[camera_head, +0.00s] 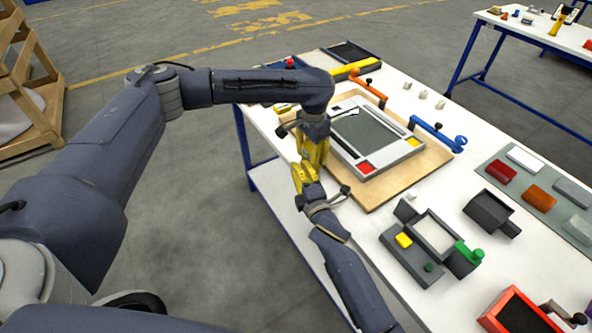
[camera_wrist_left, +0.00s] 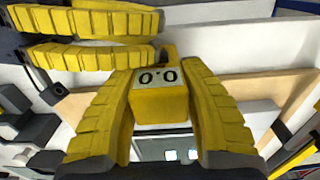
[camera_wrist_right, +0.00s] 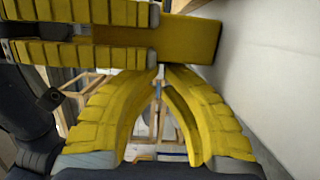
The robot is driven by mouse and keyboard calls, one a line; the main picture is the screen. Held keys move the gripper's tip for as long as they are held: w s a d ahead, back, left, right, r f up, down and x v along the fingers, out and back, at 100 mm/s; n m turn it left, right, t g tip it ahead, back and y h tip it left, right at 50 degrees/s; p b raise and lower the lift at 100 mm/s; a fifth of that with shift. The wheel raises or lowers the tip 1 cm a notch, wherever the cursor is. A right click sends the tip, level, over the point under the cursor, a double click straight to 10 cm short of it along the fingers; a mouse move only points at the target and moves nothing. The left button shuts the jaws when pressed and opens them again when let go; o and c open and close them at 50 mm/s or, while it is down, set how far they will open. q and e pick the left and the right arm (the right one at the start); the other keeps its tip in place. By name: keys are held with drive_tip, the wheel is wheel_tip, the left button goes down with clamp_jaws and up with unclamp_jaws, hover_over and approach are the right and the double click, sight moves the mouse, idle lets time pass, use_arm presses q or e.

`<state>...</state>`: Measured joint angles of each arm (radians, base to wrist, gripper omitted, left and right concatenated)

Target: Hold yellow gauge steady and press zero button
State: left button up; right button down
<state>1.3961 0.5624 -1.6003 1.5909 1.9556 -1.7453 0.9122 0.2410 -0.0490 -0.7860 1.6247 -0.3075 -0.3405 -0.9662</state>
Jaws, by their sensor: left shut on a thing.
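My left gripper (camera_head: 315,160) is shut on the yellow gauge (camera_wrist_left: 160,108). The gauge's display (camera_wrist_left: 160,77) reads 0.0 in the left wrist view, and it sits between the left fingers. In the right wrist view the gauge (camera_wrist_right: 195,38) sticks out from the left fingers. My right gripper (camera_head: 303,172) is right beside the gauge, with its fingertips close together (camera_wrist_right: 161,70) and nothing visible between them. In the left wrist view the right fingers (camera_wrist_left: 90,38) reach in from the left, near the display end. The zero button cannot be made out; contact cannot be told.
Both grippers are at the near left edge of the white table, by a wooden board (camera_head: 430,160) with a grey framed panel (camera_head: 405,155). A grey fixture with a yellow button (camera_head: 403,240) and green knob stands closer. A red tray (camera_head: 515,312) is at the bottom right.

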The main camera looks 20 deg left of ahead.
use_arm(q)
drive_tip(key=shift+s, duration=0.1)
use_arm(e)
drive_tip(key=shift+w+d, duration=0.2)
use_arm(q)
drive_tip(key=shift+f, duration=0.1)
use_arm(e)
drive_tip(key=s+d, duration=0.3)
drive_tip(key=s, duration=0.8)
drive_tip(key=shift+s+d, duration=0.15)
drive_tip(key=shift+s, duration=0.1)
idle(0.3)
use_arm(q)
drive_tip(key=o, duration=1.3)
